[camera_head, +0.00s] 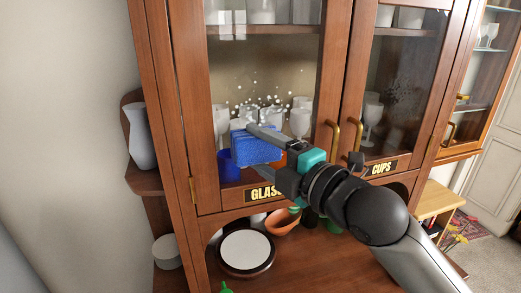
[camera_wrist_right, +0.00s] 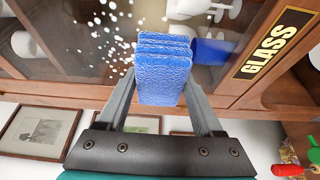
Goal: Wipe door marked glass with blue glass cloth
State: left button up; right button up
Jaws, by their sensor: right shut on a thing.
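The blue glass cloth (camera_head: 256,146) is a folded blue pad. My right gripper (camera_head: 272,140) is shut on it and holds it at the lower part of the glass door. The cloth also shows between the fingers in the right wrist view (camera_wrist_right: 163,72). The door marked GLASS (camera_head: 265,192) is a wood-framed glass door and looks shut. White specks (camera_head: 262,97) spot its pane just above the cloth. I cannot tell whether the cloth touches the pane. My left gripper is not in view.
A door marked CUPS (camera_head: 383,168) stands to the right, with a pale patch on its pane. Brass handles (camera_head: 334,138) stick out between the doors. Below are an orange bowl (camera_head: 283,222) and a round white-topped thing (camera_head: 246,251) on the counter. A vase (camera_head: 139,137) stands on the left side shelf.

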aim_at(281, 160)
jog(key=shift+d, duration=0.1)
jog(key=shift+w+d, duration=0.25)
jog(key=shift+d, duration=0.65)
jog(key=shift+w+d, duration=0.25)
jog(key=shift+d, duration=0.65)
jog(key=shift+w, duration=0.15)
jog(key=shift+s+a+p, duration=0.2)
jog(key=shift+a+p, duration=0.1)
jog(key=shift+a, duration=0.35)
jog(key=shift+s+a+p, duration=0.25)
jog(key=shift+a+p, duration=0.05)
jog(key=shift+a, duration=0.3)
jog(key=shift+s+a+p, duration=0.2)
jog(key=shift+a+p, duration=0.1)
jog(key=shift+a, duration=0.35)
jog(key=shift+s, duration=0.1)
jog(key=shift+s+d+p, duration=0.1)
jog(key=shift+s+p, duration=0.2)
jog(key=shift+s, duration=0.3)
jog(key=shift+s+d, duration=0.25)
jog(key=shift+s, duration=0.25)
jog(key=shift+s+d, duration=0.2)
jog(key=shift+s, duration=0.25)
jog(key=shift+s+d, duration=0.2)
jog(key=shift+s, duration=0.35)
jog(key=shift+s+d, duration=0.15)
jog(key=shift+s, duration=0.35)
